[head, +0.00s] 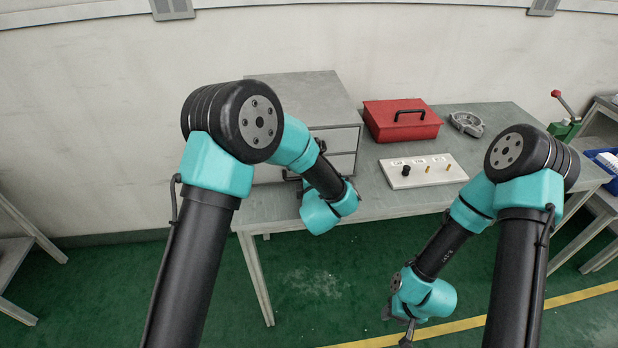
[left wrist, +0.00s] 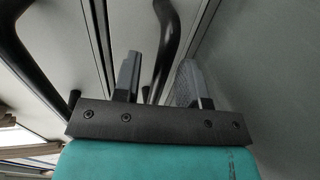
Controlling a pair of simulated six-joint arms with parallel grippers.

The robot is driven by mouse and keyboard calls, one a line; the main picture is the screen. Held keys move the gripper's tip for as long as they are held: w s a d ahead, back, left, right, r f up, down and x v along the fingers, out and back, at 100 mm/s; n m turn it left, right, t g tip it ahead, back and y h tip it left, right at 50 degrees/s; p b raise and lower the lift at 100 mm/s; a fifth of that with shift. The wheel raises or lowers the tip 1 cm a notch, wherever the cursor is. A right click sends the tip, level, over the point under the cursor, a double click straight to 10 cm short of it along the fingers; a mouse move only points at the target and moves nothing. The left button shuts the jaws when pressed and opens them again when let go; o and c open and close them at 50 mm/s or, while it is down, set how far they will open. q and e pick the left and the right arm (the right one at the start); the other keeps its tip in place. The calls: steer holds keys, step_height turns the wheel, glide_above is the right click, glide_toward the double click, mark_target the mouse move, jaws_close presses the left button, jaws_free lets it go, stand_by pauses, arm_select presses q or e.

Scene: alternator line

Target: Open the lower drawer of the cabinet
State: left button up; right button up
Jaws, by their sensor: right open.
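The grey cabinet (head: 305,98) stands on the table, with two drawer fronts facing me. The lower drawer (head: 344,164) looks shut; my left arm hides part of its front. In the left wrist view, the lower drawer's dark bar handle (left wrist: 168,40) runs between the two fingers of my left gripper (left wrist: 160,80). The fingers are apart, with a gap on the right side of the bar. The upper drawer's handle (left wrist: 22,50) is further left in that view. My right gripper (head: 398,330) is open and empty, low in front of the table and away from the cabinet.
A green press (head: 566,128) and a blue bin (head: 606,160) stand further right.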

arm_select(q)
steer(key=shift+w, duration=0.35)
steer(key=shift+c, duration=0.4)
jaws_close()
